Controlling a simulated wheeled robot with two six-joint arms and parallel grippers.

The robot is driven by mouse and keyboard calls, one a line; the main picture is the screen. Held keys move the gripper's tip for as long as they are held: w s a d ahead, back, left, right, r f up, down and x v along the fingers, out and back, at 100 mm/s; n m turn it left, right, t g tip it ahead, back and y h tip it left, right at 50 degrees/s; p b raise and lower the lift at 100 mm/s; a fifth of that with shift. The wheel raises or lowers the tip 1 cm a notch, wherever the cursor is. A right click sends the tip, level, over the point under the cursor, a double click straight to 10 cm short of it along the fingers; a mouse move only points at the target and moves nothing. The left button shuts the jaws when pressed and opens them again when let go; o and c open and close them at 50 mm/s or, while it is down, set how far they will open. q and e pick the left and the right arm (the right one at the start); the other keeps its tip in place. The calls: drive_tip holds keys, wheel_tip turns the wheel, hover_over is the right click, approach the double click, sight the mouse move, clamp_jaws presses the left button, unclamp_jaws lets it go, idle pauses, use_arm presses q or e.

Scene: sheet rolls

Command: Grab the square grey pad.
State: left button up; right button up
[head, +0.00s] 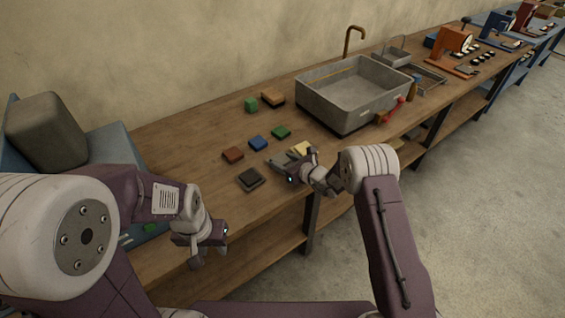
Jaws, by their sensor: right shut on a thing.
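A square dark grey pad (250,180) lies flat on the wooden bench top near its front edge. My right gripper (278,162) is over the bench just right of and behind this pad, apart from it, pointing left. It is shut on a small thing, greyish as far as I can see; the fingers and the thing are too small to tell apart. My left gripper (208,256) hangs in front of the bench edge, pointing down, its fingers apart and nothing visible between them.
Brown-red (233,155), blue (258,143) and green (281,132) pads lie behind the grey one. A pale yellow pad (301,148) lies beside my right gripper. A green block (251,105) and a tan block (273,98) sit further back. A grey sink (340,115) stands right.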

sight(284, 161)
drive_tip(key=r, duration=0.4)
drive_tip(key=shift+d+r, duration=0.15)
drive_tip(key=shift+d, duration=0.05)
drive_tip(key=s+d+r, duration=0.3)
drive_tip(key=d+r, duration=0.3)
drive_tip(key=d, duration=0.5)
drive_tip(key=shift+r, duration=0.2)
